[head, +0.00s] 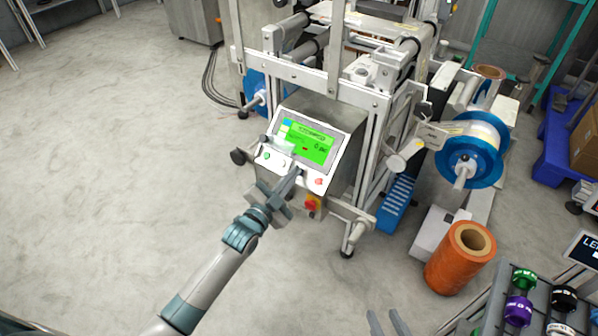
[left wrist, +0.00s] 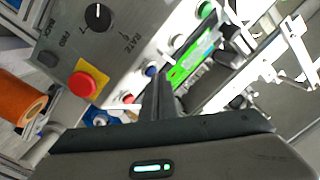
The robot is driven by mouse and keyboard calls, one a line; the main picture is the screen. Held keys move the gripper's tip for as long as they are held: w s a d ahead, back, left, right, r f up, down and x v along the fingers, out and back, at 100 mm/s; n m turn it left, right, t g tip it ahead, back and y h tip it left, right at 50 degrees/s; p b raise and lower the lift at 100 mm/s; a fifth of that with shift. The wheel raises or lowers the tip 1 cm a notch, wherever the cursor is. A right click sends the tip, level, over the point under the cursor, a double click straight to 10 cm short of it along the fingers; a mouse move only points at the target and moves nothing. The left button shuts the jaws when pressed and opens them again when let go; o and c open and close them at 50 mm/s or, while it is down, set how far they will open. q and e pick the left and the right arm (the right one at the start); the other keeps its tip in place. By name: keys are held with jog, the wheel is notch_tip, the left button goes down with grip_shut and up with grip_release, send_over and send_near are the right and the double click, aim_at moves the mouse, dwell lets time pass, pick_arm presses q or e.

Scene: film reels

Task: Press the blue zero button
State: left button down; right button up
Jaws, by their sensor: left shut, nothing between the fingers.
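The blue button (left wrist: 151,70) shows in the left wrist view on the white strip of the control panel, between a white button (left wrist: 178,40) and a red button (left wrist: 128,99). In the head view my left gripper covers that spot. My left gripper (head: 297,173) is shut and empty, with its fingertips at the panel's button row below the green screen (head: 305,146). In the left wrist view its fingertips (left wrist: 159,78) appear right beside the blue button; I cannot tell whether they touch it. My right gripper (head: 388,323) is at the bottom edge, fingers apart.
A red emergency stop on yellow (left wrist: 83,85) and a black dial (left wrist: 98,15) are on the panel's lower face. An orange roll (head: 460,258) stands right of the machine. A rack with spools (head: 520,309) is at lower right. Floor at left is clear.

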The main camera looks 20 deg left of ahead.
pick_arm(q)
jog(key=shift+s+a+r+p, duration=0.1)
jog(key=shift+s+r+p, duration=0.2)
jog(key=shift+p, duration=0.2)
jog(key=s+a+r+p, duration=0.1)
jog(key=s+r+p, duration=0.3)
jog(key=p, duration=0.2)
jog(key=shift+a+r, duration=0.15)
jog(key=shift+a, duration=0.1)
dwell(0.3)
dwell(0.8)
